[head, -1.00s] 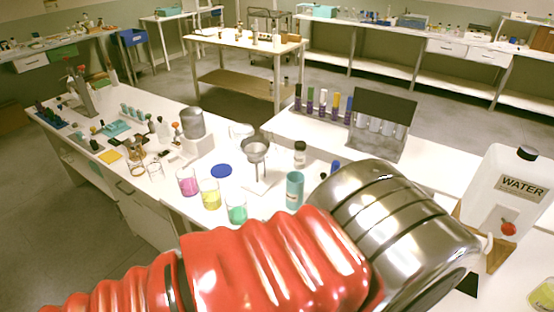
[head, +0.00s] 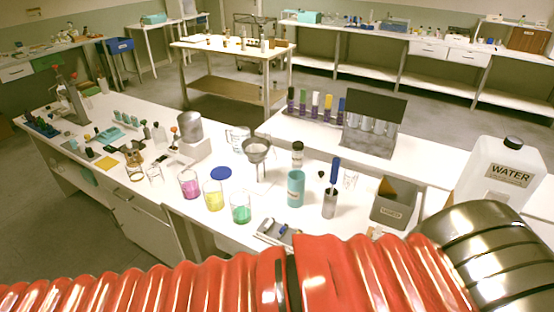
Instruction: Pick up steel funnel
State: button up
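The steel funnel (head: 256,150) sits upright on a small stand on the white bench, near the middle of the head view. Its wide mouth faces up. My gripper is out of the picture. The funnel is clear of my arm in this view.
Beakers of pink (head: 189,184), yellow (head: 213,195) and green (head: 240,208) liquid stand in front and left of the funnel.

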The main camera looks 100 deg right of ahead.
aim_at(256, 157)
jog(key=z, duration=0.2)
jog(key=i, duration=1.3)
jog(key=z, duration=2.95)
